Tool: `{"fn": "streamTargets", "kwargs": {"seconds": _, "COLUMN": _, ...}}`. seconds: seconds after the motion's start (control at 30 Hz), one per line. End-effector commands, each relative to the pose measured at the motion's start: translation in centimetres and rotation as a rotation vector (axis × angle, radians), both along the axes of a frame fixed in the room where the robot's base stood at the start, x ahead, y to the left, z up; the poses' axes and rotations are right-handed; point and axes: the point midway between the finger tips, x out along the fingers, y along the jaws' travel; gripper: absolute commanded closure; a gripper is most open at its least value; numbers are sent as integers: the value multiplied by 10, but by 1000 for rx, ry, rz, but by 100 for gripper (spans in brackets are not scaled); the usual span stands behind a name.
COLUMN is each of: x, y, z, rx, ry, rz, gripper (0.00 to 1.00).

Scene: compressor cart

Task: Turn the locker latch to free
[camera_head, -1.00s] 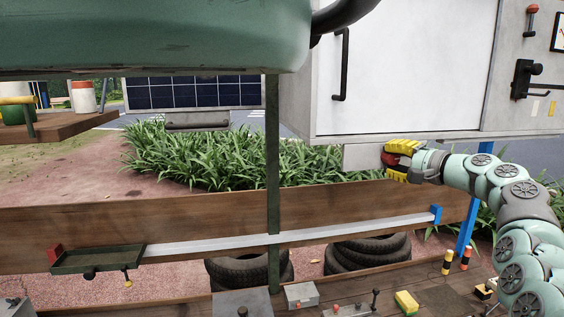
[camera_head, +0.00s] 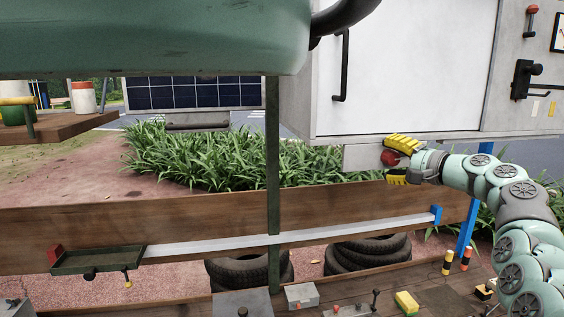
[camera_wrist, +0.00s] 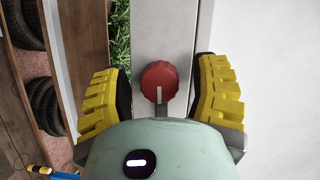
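The latch is a red round knob (camera_wrist: 159,82) with a pale line on its face, on a narrow grey panel (camera_wrist: 146,32). In the head view the red knob (camera_head: 390,158) shows on the panel (camera_head: 362,157) under the white locker door (camera_head: 405,70). My gripper (camera_head: 388,160) has yellow padded fingers, spread apart above and below the knob. In the wrist view my gripper (camera_wrist: 160,90) is open, one finger on each side of the knob, with gaps between. The pale line runs along the picture's vertical, towards my palm.
The locker door has a dark handle (camera_head: 341,65). A control panel with a black lever (camera_head: 523,78) is to its right. Below are a wooden rail (camera_head: 180,222), a bench with small parts (camera_head: 302,295) and stacked tires (camera_head: 368,252). Green plants (camera_head: 215,160) grow behind.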

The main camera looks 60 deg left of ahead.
Motion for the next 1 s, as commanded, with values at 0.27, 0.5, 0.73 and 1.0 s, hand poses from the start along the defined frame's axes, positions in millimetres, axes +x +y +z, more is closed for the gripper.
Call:
{"fn": "streamTargets", "kwargs": {"seconds": 0.27, "x": 1, "y": -1, "z": 0, "rx": -1, "ry": 0, "rz": -2, "gripper": 33}}
{"fn": "streamTargets", "kwargs": {"seconds": 0.5, "x": 1, "y": -13, "z": 1, "rx": 1, "ry": -3, "rz": -3, "gripper": 33}}
{"fn": "streamTargets", "kwargs": {"seconds": 0.73, "x": 3, "y": -48, "z": 4, "rx": 5, "ry": -2, "rz": -11, "gripper": 33}}
{"fn": "streamTargets", "kwargs": {"seconds": 1.0, "x": 2, "y": -97, "z": 7, "rx": 2, "ry": -1, "rz": -10, "gripper": 33}}
